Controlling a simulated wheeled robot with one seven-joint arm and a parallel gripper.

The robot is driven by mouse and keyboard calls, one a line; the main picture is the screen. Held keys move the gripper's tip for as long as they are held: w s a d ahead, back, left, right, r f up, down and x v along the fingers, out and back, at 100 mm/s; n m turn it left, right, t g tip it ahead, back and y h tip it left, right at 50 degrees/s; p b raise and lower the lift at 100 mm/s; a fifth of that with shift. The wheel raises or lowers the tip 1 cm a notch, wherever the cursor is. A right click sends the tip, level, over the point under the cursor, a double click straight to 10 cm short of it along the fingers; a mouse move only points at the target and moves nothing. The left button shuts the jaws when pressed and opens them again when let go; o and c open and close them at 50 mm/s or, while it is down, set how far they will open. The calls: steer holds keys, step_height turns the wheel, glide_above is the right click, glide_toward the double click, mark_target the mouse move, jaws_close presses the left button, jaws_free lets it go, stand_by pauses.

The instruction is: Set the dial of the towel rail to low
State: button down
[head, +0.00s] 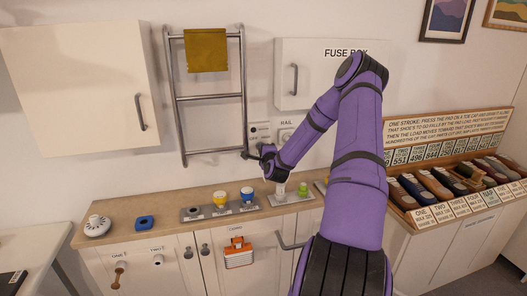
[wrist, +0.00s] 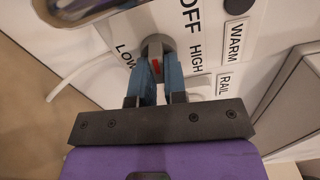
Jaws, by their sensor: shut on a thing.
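The towel rail (head: 211,97) is a grey metal ladder frame on the wall with a mustard towel (head: 205,50) over its top. In the wrist view, its grey round dial (wrist: 157,43) sits on a white plate (wrist: 215,55) with the words OFF, LOW, HIGH, WARM and RAIL. My gripper (wrist: 159,62) is shut on the dial, one blue finger on each side. A red mark on the dial shows between the fingers, between the words LOW and HIGH in the picture. I cannot tell the exact setting. In the head view, my gripper (head: 262,151) is at the wall and hides the dial.
A fuse box (head: 305,85) is on the wall to the right, and a white cupboard (head: 80,85) to the left. The wooden counter (head: 170,213) below holds a blue block (head: 145,222), yellow and blue cups, and a green item. A shoe rack (head: 455,190) stands at right.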

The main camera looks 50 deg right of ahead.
steer(key=shift+w+a+r+n, duration=0.1)
steer(key=shift+a+r+n, duration=0.05)
steer(key=shift+n, duration=4.6)
steer(key=shift+a+r+n, duration=0.1)
steer(key=shift+n, duration=4.65)
steer(key=c, duration=1.2)
jaws_free()
steer(key=shift+o, duration=0.2)
steer(key=v, duration=1)
steer(key=shift+s+a, duration=0.3)
